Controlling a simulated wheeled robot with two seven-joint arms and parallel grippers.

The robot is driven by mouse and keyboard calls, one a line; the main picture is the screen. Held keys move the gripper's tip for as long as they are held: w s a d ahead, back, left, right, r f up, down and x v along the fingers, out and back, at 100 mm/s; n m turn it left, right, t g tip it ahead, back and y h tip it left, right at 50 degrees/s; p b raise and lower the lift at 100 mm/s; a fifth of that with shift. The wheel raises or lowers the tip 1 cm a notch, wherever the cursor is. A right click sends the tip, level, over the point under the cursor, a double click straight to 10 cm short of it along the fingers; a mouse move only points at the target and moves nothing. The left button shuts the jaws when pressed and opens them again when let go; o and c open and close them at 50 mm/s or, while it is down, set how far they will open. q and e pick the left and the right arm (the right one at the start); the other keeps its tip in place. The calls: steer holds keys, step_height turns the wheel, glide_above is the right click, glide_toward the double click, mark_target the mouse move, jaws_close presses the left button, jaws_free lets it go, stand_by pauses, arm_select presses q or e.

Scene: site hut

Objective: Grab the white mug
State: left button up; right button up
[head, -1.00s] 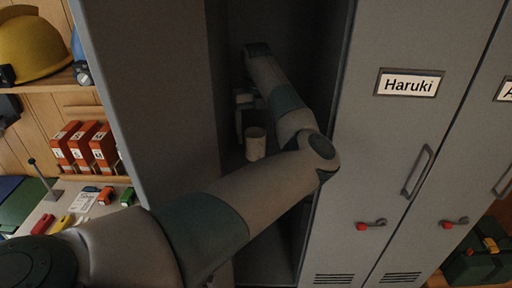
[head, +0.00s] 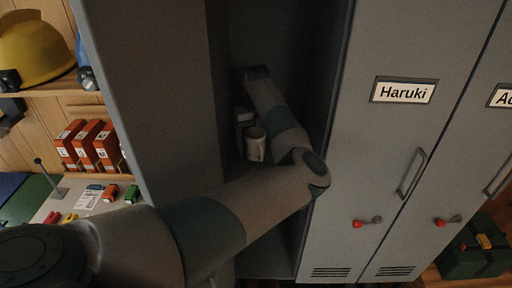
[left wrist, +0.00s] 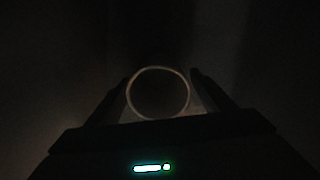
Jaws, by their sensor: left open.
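The white mug (head: 256,149) stands upright inside the open, dark locker in the head view. My left arm reaches into the locker, and my left gripper (head: 247,126) is at the mug, its fingers partly hidden by the mug and the dark. In the left wrist view the mug shows as a pale round rim with a dark inside (left wrist: 158,94). There it lies between the two spread fingers of the left gripper (left wrist: 159,78). The gripper is open; whether a finger touches the mug is too dark to tell. My right gripper does not show.
The locker's left side panel (head: 145,95) and the closed door labelled Haruki (head: 385,150) flank the narrow opening. At left are a shelf with a yellow helmet (head: 35,50), red boxes (head: 90,147) and small items below. A green case (head: 475,250) is at lower right.

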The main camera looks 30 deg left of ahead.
arm_select(q)
steer(key=c, duration=1.3)
steer(key=shift+c, duration=0.2)
steer(key=shift+r, duration=0.15)
